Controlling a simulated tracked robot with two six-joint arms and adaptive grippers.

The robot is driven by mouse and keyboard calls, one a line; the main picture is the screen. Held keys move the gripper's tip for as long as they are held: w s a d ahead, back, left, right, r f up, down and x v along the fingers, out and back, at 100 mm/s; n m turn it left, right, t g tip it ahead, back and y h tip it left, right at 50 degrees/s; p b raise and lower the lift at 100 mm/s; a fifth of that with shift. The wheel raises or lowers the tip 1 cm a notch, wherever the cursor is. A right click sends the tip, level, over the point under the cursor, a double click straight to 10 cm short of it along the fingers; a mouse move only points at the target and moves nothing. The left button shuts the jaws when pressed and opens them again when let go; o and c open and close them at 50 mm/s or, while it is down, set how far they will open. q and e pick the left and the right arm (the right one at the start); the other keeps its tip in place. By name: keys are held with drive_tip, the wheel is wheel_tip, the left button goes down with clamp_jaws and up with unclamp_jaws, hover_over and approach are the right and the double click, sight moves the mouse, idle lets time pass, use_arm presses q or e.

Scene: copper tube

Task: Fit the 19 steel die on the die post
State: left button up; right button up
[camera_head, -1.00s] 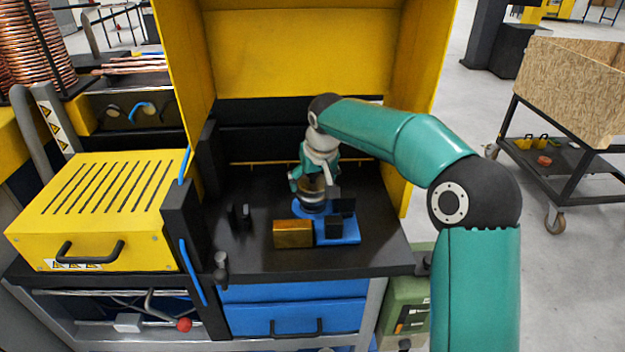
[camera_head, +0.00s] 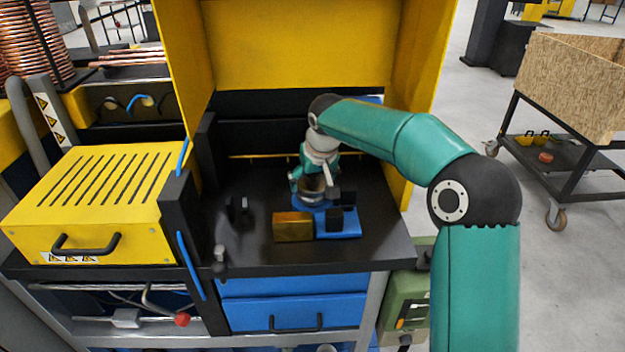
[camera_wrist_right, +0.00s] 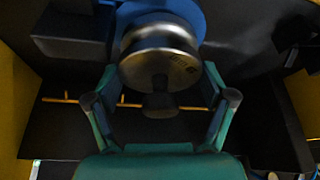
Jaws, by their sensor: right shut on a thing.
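The steel die (camera_wrist_right: 158,52) is a shiny round cylinder with small dark markings too blurred to read. My right gripper (camera_wrist_right: 160,72) is shut on it, with one finger on each side. In the head view the gripper (camera_head: 314,182) and the die (camera_head: 311,191) are over the blue fixture (camera_head: 337,227) on the bench. A round blue part (camera_wrist_right: 185,12) lies just behind the die in the wrist view. The die post cannot be made out clearly, and I cannot tell whether the die touches it. My left gripper is not in view.
A brass-coloured block (camera_head: 293,227) and dark upright blocks (camera_head: 341,207) stand by the fixture. A small dark part (camera_head: 238,210) stands to the left on the black bench top (camera_head: 262,262). Yellow side walls (camera_head: 408,110) enclose the bench. A thin copper-coloured rod (camera_head: 262,156) lies behind.

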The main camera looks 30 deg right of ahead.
drive_tip(key=o, duration=1.7)
drive_tip(key=shift+c, duration=0.2)
drive_tip(key=shift+f, duration=0.2)
drive_tip(key=v, duration=1.2)
drive_tip(key=shift+r, duration=0.1)
